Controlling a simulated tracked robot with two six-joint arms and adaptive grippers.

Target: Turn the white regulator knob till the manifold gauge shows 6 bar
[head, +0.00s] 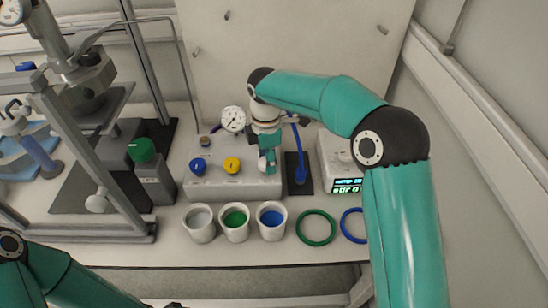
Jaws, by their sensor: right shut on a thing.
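The manifold (210,182) is a pale block on the bench with a blue knob (198,167) and a yellow knob (232,165) on its front. The manifold gauge (233,119) is a round white dial above it; its needle is too small to read. My right gripper (268,164) points down at the manifold's right end, right of the yellow knob. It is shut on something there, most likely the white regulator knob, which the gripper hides.
White (201,228), green (235,226) and blue-filled (271,225) cups stand before the manifold. A green ring (316,228) and a blue ring (354,226) lie to their right. A stirrer with a lit display (347,185) stands right. A reactor frame (75,120) fills the left.

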